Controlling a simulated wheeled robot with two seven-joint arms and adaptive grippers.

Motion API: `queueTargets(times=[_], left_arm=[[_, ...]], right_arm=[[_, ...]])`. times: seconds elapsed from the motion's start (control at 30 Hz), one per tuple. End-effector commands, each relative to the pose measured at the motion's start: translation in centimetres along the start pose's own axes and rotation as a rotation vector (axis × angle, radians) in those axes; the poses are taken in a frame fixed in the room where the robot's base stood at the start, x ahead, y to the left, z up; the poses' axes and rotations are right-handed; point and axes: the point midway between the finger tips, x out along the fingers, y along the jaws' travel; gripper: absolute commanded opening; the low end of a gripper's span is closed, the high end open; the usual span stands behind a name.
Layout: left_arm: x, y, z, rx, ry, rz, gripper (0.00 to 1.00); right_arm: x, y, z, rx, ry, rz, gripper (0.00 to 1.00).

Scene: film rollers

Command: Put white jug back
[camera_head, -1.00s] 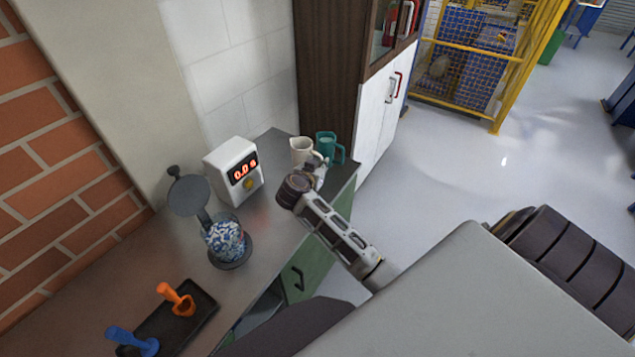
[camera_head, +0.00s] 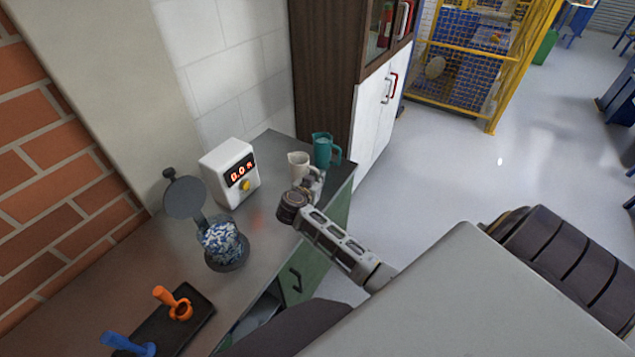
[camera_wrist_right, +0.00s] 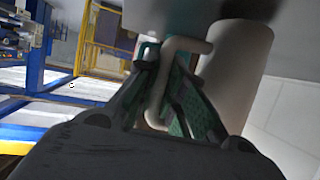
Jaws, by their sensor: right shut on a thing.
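The white jug (camera_head: 298,164) is at the far right end of the counter in the head view, in front of and left of a teal jug (camera_head: 322,151). My right gripper (camera_head: 312,183) is on its right side, shut on its handle. In the right wrist view the white jug (camera_wrist_right: 232,82) fills the upper right, and its handle runs between the fingers of my right gripper (camera_wrist_right: 162,80). Whether the jug's base touches the counter cannot be told. My left gripper is not in view.
A white box with a red display (camera_head: 230,172) stands left of the jugs. A tall cabinet (camera_head: 325,70) rises behind. Counter (camera_head: 268,190) near the jug is clear.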

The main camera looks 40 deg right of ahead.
Motion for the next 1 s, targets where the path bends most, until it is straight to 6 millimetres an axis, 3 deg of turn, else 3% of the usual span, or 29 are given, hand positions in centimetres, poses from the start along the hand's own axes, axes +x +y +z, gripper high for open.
queueTargets(times=[0.57, 0.6, 0.73, 1.0], left_arm=[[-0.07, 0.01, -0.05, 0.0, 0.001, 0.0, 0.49], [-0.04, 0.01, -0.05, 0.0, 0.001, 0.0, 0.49], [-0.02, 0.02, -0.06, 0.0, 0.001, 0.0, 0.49], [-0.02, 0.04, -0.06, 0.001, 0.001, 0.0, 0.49]], right_arm=[[0.47, -0.01, 0.94, 0.003, 0.003, -0.001, 0.0], [0.49, 0.02, 1.04, 0.002, 0.002, -0.001, 0.15], [0.49, 0.03, 1.07, 0.001, 0.002, 0.0, 0.32], [0.49, 0.04, 1.07, 0.001, 0.002, 0.0, 0.33]])
